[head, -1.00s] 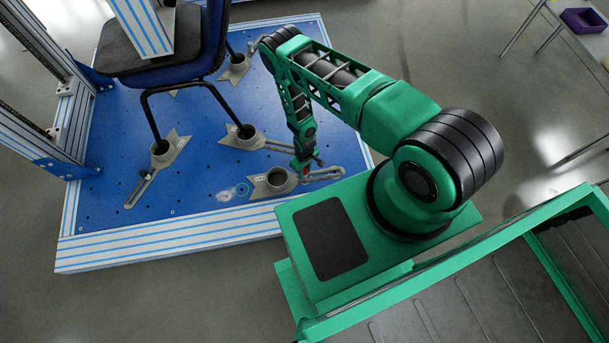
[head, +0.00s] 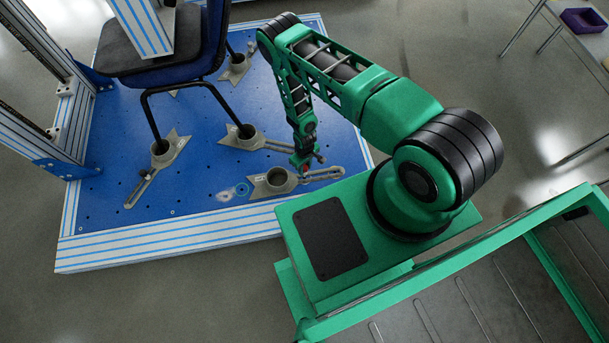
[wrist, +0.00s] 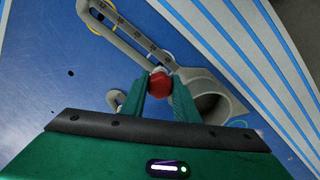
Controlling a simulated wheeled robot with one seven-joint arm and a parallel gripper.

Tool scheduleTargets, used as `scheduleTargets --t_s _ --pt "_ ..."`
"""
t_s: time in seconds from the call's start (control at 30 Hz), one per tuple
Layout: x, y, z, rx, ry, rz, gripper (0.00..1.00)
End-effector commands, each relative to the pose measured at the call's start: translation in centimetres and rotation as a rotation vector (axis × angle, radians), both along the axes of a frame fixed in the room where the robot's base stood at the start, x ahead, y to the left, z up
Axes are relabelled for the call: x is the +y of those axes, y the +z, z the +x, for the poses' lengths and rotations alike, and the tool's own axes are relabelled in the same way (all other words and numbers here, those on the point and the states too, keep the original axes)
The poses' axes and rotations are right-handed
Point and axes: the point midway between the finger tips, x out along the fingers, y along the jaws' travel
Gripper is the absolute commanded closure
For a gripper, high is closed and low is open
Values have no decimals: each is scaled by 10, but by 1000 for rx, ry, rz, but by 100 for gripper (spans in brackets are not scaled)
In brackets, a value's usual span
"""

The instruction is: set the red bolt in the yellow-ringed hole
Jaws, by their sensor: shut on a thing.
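My gripper (wrist: 160,88) is shut on the red bolt (wrist: 160,86), whose round red head shows between the green fingertips in the wrist view. In the head view my gripper (head: 305,172) is low over the near right part of the blue platform, by the slotted arm of a grey foot clamp. The yellow ring (wrist: 97,22) shows in part at the top left of the wrist view, around the far end of the slotted arm (wrist: 122,30). The bolt is apart from this ring. The hole inside the ring and the bolt's lower end are hard to make out.
The clamp's round cup (head: 277,177) is empty and stands just left of my gripper in the head view. Chair legs (head: 152,118) stand in other clamps farther left on the platform (head: 110,215). A blue-striped frame (head: 40,85) rises at the left.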

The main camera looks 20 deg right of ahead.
Motion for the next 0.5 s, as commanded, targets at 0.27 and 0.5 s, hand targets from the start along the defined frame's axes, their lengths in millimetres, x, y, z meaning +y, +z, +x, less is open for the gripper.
scheduleTargets --t_s 0.27,0.5 --pt "0 2 0 0 0 0 92" --pt "0 6 0 0 0 0 92"
